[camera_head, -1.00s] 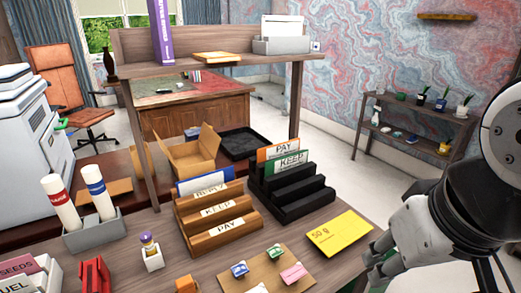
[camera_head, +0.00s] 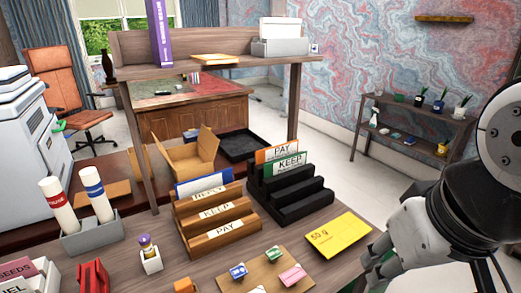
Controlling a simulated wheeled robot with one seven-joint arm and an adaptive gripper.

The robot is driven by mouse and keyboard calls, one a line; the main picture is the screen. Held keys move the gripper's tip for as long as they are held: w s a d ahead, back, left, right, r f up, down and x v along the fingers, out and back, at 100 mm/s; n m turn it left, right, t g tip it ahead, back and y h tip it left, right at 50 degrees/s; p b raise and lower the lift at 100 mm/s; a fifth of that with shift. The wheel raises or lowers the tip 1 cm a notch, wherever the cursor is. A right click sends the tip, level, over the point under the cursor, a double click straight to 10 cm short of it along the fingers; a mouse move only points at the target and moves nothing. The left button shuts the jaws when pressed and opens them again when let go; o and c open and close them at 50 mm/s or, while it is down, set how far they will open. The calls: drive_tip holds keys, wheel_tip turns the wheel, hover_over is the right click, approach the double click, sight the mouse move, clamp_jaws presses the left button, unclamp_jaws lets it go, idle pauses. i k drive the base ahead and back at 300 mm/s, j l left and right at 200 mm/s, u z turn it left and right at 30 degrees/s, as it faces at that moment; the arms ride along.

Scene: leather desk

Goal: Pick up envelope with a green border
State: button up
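A green-edged card or envelope (camera_head: 289,167) with a white "KEEP" label stands upright in the black stepped sorter (camera_head: 290,200), in its upper rear part. An orange-edged one (camera_head: 276,152) labelled "PAY" stands just behind it and hides none of its front. The lower part of the green-edged one is hidden in the sorter. My gripper (camera_head: 374,272) is at the lower right, beyond the front right of the sorter and apart from it. Its fingers are small and partly hidden by the wrist, so I cannot tell whether they are open.
A yellow envelope (camera_head: 338,235) lies flat between the black sorter and my gripper. A wooden sorter (camera_head: 205,231) with a blue-edged envelope (camera_head: 204,183) stands left of the black one. A wooden shelf (camera_head: 212,63) rises behind. A cork board (camera_head: 265,272) lies in front.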

sight(276, 167)
drive_tip(key=i+l+u, duration=0.15)
drive_tip(key=l, duration=0.25)
drive_tip(key=i+l+u, duration=0.2)
drive_tip(key=l, duration=0.25)
drive_tip(key=i+l+u, duration=0.15)
drive_tip(key=l, duration=0.3)
drive_tip(key=i+l+u, duration=0.2)
drive_tip(key=l, duration=0.3)
drive_tip(key=l+u, duration=0.15)
drive_tip(key=l, duration=0.3)
drive_tip(key=i, duration=0.05)
